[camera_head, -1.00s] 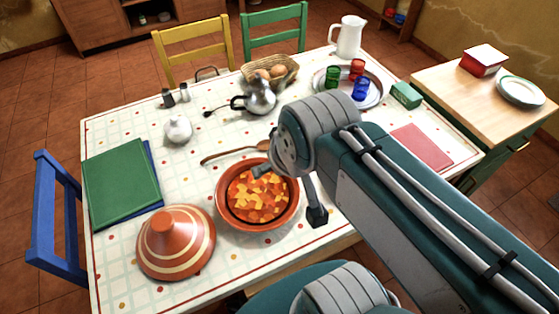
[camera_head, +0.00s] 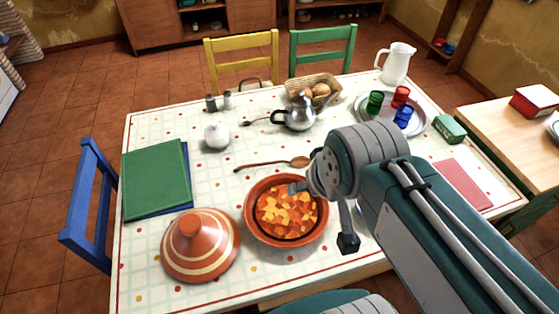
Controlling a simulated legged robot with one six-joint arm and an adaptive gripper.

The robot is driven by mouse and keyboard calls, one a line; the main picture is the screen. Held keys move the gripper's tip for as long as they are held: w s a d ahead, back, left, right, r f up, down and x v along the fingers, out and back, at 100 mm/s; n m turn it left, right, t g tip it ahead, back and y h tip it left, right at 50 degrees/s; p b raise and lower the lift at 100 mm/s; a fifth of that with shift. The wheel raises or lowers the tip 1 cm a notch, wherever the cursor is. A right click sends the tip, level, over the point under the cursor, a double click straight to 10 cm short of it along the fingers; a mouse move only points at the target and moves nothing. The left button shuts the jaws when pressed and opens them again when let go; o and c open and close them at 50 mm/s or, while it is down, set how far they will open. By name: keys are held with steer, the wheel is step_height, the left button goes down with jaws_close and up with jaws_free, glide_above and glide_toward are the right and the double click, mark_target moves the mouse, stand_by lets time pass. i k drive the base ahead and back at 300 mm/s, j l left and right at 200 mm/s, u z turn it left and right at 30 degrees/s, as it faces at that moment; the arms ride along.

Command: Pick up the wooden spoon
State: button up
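The wooden spoon (camera_head: 268,165) lies on the patterned tablecloth, just behind the orange stew bowl (camera_head: 249,226). Its handle points left and its rounded end lies to the right, close to my arm. My arm reaches in from the lower right. My gripper (camera_head: 298,188) is partly hidden by my wrist; a grey piece of it shows over the right side of the bowl. I cannot see both fingertips, so its opening is unclear. The spoon lies apart from it on the cloth.
A striped terracotta lid (camera_head: 200,245) stands front left, beside green folders (camera_head: 157,180). A white sugar pot (camera_head: 216,137), silver teapot (camera_head: 298,114), bread basket (camera_head: 315,91) and tray with coloured glasses (camera_head: 426,121) stand behind. A white pitcher (camera_head: 397,64) stands at the back right.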

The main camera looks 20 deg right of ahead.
mark_target(298, 162)
steer(key=k+l, duration=0.15)
steer(key=l, duration=0.2)
steer(key=k+l+z, duration=0.1)
steer(key=l, duration=0.2)
steer(key=l+u, duration=0.1)
steer(key=l, duration=0.7)
